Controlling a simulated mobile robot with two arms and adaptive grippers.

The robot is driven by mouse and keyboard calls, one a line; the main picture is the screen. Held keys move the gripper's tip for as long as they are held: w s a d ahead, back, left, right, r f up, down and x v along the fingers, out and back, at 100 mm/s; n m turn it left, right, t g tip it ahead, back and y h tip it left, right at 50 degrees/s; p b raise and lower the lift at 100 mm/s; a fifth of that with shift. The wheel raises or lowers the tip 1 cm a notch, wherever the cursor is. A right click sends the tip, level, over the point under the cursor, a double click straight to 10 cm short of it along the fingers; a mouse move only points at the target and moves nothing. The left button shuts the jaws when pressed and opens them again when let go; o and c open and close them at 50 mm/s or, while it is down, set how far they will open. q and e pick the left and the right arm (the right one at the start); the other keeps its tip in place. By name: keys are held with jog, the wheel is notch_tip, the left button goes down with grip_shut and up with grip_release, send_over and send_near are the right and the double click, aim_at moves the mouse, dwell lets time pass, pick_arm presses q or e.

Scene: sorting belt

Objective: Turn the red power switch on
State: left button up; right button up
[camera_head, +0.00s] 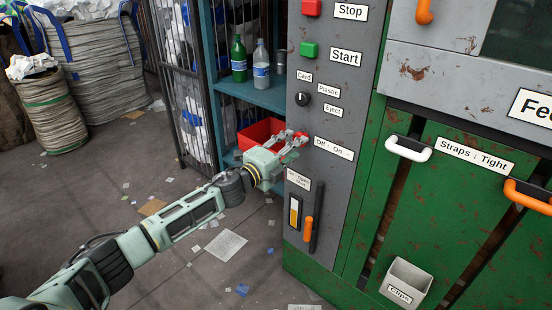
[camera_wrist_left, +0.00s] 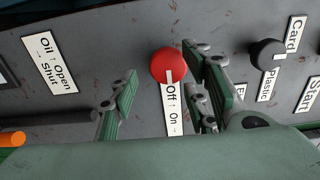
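The red power switch (camera_wrist_left: 168,62) is a round red knob on the grey panel, seen clearly in the left wrist view. Its white mark points at the "Off" end of the "Off : On" label (camera_wrist_left: 172,108); this label also shows in the head view (camera_head: 333,148). My left gripper (camera_head: 292,139) is at the panel, just left of that label, and mostly covers the knob there. In the left wrist view its fingers (camera_wrist_left: 158,82) are apart, either side of the knob. The right finger is very close to the knob; I cannot tell whether it touches. My right gripper is not in view.
A black selector knob (camera_head: 303,99) sits above, with the green Start button (camera_head: 309,49) and red Stop button (camera_head: 311,8) higher up. An orange-handled lever (camera_head: 308,229) is below. A red bin (camera_head: 252,136) stands behind my gripper. Paper scraps litter the floor.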

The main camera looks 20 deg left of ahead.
pick_arm(q)
jog(key=v, duration=0.9)
jog(key=shift+s+a, duration=0.2)
jog(key=shift+s, duration=0.05)
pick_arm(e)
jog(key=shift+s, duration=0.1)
